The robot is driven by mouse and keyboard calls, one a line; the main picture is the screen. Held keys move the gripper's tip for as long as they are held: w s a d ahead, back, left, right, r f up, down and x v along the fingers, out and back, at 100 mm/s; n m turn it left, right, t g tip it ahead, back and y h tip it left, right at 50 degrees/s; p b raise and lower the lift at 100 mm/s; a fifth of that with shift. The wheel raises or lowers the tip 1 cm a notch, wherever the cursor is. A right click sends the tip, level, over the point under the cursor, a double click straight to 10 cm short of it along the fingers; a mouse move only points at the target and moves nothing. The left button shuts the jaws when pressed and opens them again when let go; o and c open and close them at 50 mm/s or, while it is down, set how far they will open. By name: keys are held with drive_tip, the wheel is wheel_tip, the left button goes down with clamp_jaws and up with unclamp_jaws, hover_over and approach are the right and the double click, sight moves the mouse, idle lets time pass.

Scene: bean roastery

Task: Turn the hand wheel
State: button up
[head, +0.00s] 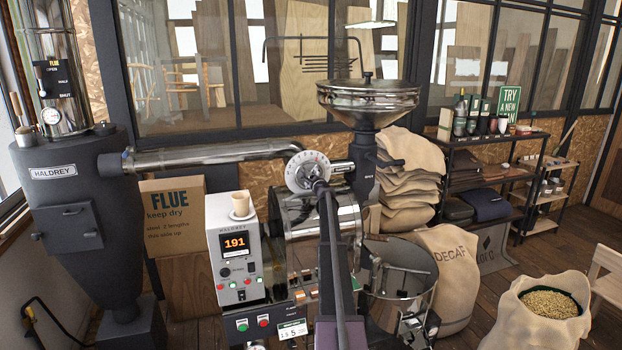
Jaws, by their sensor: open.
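A round pale dial with dark marks around its rim (302,168), which looks like the hand wheel's face, sits at the roaster end of the silver flue pipe (215,155). My dark arm rises from the bottom centre and covers its lower right part. My gripper (321,184) appears small and dark at the top of the arm, in front of the dial's lower right edge. It is open, with nothing seen in it. I cannot tell whether it touches the wheel. The wheel's grip is partly hidden.
The roaster's control box (234,256) reads 191 and carries a cup (241,203). A steel hopper (368,100) stands behind to the right. A round cooling bin (405,290) is right of my arm. Sacks (440,275) and a shelf (495,160) fill the right side.

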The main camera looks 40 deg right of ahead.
drive_tip(key=v, duration=1.1)
drive_tip(key=shift+s, duration=0.3)
drive_tip(key=shift+a, duration=0.1)
drive_tip(key=w+a+f+n+g+y+b, duration=0.1)
drive_tip(key=w+a+f+n+y+b, duration=0.25)
drive_tip(key=a, duration=0.95)
drive_tip(key=a+f+n+g+y, duration=0.1)
drive_tip(key=a+f+n+y, duration=0.35)
drive_tip(key=a, duration=0.75)
drive_tip(key=w+a+f+n+y+b, duration=0.2)
drive_tip(key=a+f+n, duration=0.35)
drive_tip(key=a, duration=0.75)
drive_tip(key=s+a+f+n+g+y+b, duration=0.1)
drive_tip(key=s+a+f+n+g+b, duration=0.2)
drive_tip(key=a, duration=0.6)
drive_tip(key=s+a+f+n+g+y+b, duration=0.1)
drive_tip(key=s+a+f+n+g, duration=0.35)
drive_tip(key=a, duration=0.55)
drive_tip(key=s+a+f+n+g+h+b, duration=0.1)
drive_tip(key=s+a+f+n+g+b, duration=0.1)
drive_tip(key=s, duration=0.6)
drive_tip(key=s+a+f+n+g+h+b, duration=0.1)
drive_tip(key=s+a+f+n+g+b, duration=0.1)
drive_tip(key=s+a+f+n, duration=0.2)
drive_tip(key=s+a+f+n+g+h+b, duration=0.1)
drive_tip(key=s+a+f+n+g+b, duration=0.1)
drive_tip(key=s+a+f, duration=0.5)
drive_tip(key=shift+s+a+f+n+h, duration=0.15)
drive_tip(key=shift+s+a+n+h, duration=0.3)
drive_tip(key=shift+s+a, duration=1.5)
